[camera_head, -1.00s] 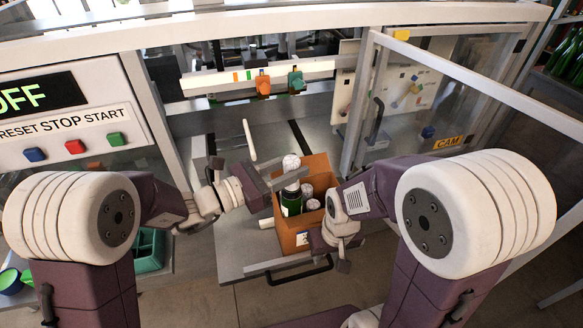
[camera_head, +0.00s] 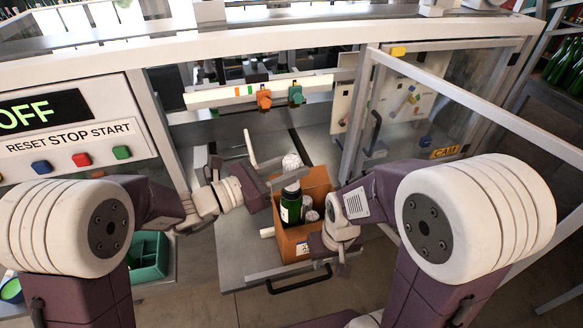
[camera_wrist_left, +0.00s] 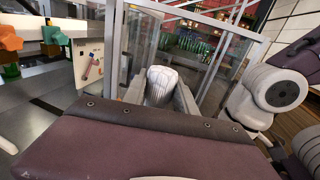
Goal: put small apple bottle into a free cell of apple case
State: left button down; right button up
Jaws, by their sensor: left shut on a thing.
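A dark green bottle (camera_head: 291,210) with a pale foil top (camera_head: 291,161) stands about upright over the open cardboard case (camera_head: 296,247). My left gripper (camera_head: 287,181) is shut on its neck. The bottle's lower end is hidden by the case's front wall, so I cannot tell whether it touches the bottom. In the left wrist view the pale foil top (camera_wrist_left: 162,86) shows between the fingers. My right gripper (camera_head: 341,264) is low at the case's front right corner; its jaws are too small to read. The cell walls are mostly hidden.
Other pale bottle tops (camera_head: 312,216) show inside the case, right of the held bottle. The case stands on a grey table (camera_head: 235,262) with a dark handle (camera_head: 300,281) in front. A green crate (camera_head: 150,258) is at the left. A glass guard frame (camera_head: 440,90) rises at the right.

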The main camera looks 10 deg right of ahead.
aim_at(282, 199)
pick_arm(q)
jog(key=shift+r, duration=0.35)
jog(key=shift+b, duration=0.45)
dwell(1.3)
jog(key=shift+f+b, duration=4.85)
jog(key=shift+f, duration=0.1)
jog(key=c, duration=0.9)
grip_release()
jog(key=b+v, duration=0.1)
jog(key=v, duration=0.8)
